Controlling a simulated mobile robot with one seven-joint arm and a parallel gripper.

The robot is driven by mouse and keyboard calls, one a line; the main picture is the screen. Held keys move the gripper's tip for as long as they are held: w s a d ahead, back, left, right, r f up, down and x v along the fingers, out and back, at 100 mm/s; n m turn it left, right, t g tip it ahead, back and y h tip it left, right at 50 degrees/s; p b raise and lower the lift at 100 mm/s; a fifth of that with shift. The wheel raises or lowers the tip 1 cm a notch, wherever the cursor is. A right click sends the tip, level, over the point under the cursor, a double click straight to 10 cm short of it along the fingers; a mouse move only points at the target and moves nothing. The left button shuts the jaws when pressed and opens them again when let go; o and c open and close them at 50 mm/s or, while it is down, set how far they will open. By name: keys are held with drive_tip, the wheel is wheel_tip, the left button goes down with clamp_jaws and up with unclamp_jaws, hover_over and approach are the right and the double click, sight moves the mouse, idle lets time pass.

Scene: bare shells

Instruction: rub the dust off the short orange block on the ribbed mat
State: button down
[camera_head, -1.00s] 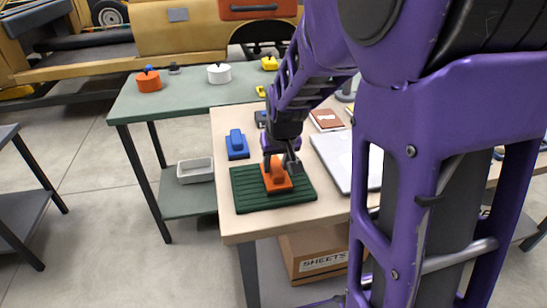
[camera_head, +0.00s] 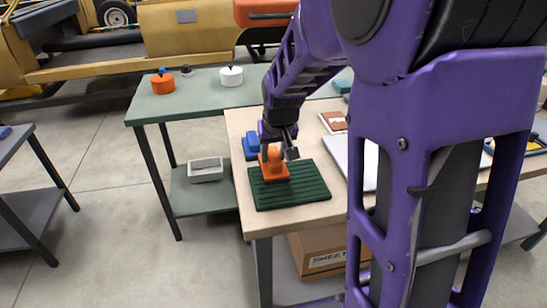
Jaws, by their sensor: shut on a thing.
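The short orange block (camera_head: 270,172) is at the back left part of the dark green ribbed mat (camera_head: 305,193), near the mat's far edge. It has a wide base and a raised grip. My gripper (camera_head: 276,150) reaches down from above and is shut on the raised grip. The fingers hide part of the block. The base looks to be on the mat or just above it; I cannot tell which. No dust can be made out at this size.
A blue block (camera_head: 250,148) stands just behind and left of the orange one. A grey flat panel (camera_head: 350,158) lies right of the mat, partly behind my arm. A green table (camera_head: 200,97) behind holds an orange pot (camera_head: 163,84) and a white pot (camera_head: 231,77).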

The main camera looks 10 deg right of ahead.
drive_tip(key=shift+r+p, duration=1.15)
drive_tip(key=shift+r, duration=0.7)
